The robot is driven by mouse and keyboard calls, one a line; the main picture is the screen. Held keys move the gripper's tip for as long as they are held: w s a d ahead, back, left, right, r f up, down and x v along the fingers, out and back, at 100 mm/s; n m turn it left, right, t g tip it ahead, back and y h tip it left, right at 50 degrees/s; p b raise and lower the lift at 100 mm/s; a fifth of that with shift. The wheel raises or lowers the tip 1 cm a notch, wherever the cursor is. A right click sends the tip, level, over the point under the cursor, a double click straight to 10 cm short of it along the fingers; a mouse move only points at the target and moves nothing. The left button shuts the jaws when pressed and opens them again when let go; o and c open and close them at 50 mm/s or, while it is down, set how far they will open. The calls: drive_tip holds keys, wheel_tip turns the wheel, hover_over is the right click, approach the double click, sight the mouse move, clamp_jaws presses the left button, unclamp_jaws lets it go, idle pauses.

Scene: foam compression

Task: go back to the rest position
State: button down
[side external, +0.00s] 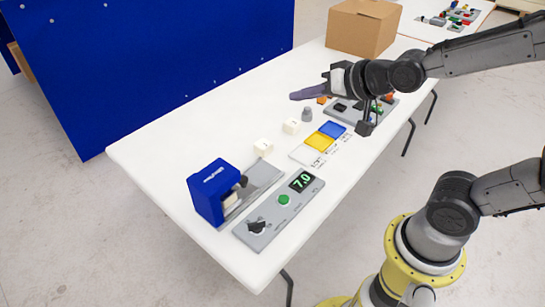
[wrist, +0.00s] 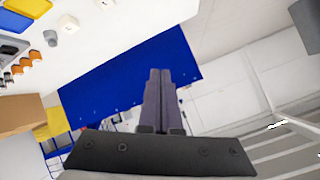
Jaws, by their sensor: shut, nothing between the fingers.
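My gripper (side external: 294,96) is in the air above the far half of the white table, pointing left in the side external view. In the wrist view its two fingers (wrist: 160,72) lie side by side, shut and empty. The blue compression device (side external: 207,192) stands at the near end of the table, well apart from my gripper. Beside it is a grey control panel (side external: 270,228) with a green button, a dark knob and a display reading 7.0. Two white foam blocks (side external: 263,147) (side external: 291,126) stand on the table, apart from my gripper.
Blue and yellow pads (side external: 320,142), a small grey cylinder (side external: 307,114) and a grey tray (side external: 384,102) with small parts are on the white table (side external: 155,143). A cardboard box (side external: 362,27) stands at its far end. A blue partition (side external: 160,60) rises behind it.

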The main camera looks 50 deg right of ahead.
drive_tip(key=s+d+f+n+g, duration=0.1)
drive_tip(key=s+n+g, duration=0.5)
drive_tip(key=s, duration=1.1)
drive_tip(key=shift+s+f, duration=0.2)
drive_tip(key=shift+s, duration=0.05)
drive_tip(key=shift+w+r, duration=0.1)
idle(1.3)
drive_tip(key=w+a+m+t, duration=0.1)
drive_tip(key=w+m+t, duration=0.5)
drive_tip(key=w, duration=1.1)
wheel_tip(320, 180, down, 18)
drive_tip(key=a+m+g, duration=0.1)
drive_tip(key=a+g, duration=0.1)
drive_tip(key=shift+w+a+m+y, duration=0.3)
drive_tip(key=shift+w+a+m, duration=0.05)
drive_tip(key=shift+w+m, duration=0.1)
